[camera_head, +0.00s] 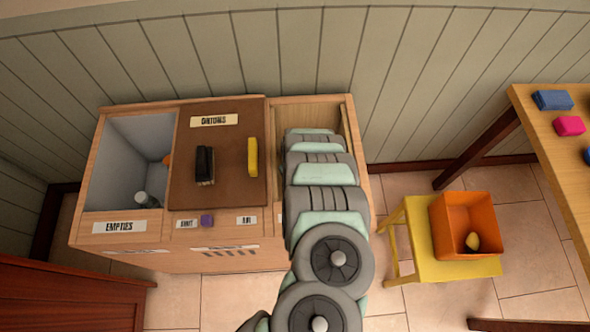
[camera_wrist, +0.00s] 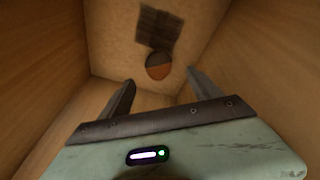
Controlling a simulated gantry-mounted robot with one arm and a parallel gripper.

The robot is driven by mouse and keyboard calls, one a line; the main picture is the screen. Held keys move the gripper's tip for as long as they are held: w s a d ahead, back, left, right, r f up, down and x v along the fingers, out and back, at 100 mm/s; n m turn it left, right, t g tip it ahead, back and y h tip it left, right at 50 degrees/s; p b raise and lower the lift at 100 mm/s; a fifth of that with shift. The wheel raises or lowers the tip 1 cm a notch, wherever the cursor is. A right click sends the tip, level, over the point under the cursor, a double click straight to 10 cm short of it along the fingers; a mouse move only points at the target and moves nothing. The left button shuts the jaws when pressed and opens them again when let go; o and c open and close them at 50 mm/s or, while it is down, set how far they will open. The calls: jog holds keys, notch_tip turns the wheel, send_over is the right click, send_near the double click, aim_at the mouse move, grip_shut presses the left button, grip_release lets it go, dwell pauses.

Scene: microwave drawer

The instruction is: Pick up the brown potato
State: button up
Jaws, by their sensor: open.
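In the wrist view a small rounded brown thing (camera_wrist: 158,66), likely the potato, lies on the floor of a wooden compartment. Its upper part is dark and its lower part orange-brown. My gripper (camera_wrist: 160,90) is open and points down into this compartment, its two fingers apart, with the brown thing beyond the tips and between them in the picture. Nothing is between the fingers. In the head view my arm reaches into the right compartment (camera_head: 345,118) of the wooden cabinet and hides the gripper and the brown thing.
Wooden walls (camera_wrist: 45,75) stand close around the gripper. A dark striped patch (camera_wrist: 158,30) lies beyond the brown thing. The cabinet's brown lid (camera_head: 225,175) carries a black brush-like thing and a yellow block. An orange bin (camera_head: 440,225) with a yellow item stands on a yellow stool (camera_head: 400,280).

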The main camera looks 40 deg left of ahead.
jog(key=shift+x, duration=0.95)
jog(key=shift+w+a+f+b, duration=0.15)
jog(key=shift+f+b, duration=0.45)
jog(key=shift+f, duration=0.1)
jog(key=b+x, duration=0.3)
jog(key=x, duration=0.1)
jog(key=shift+w+a+f, duration=0.15)
jog(key=shift+w, duration=0.15)
jog(key=shift+c, duration=0.3)
jog(key=c, duration=1.5)
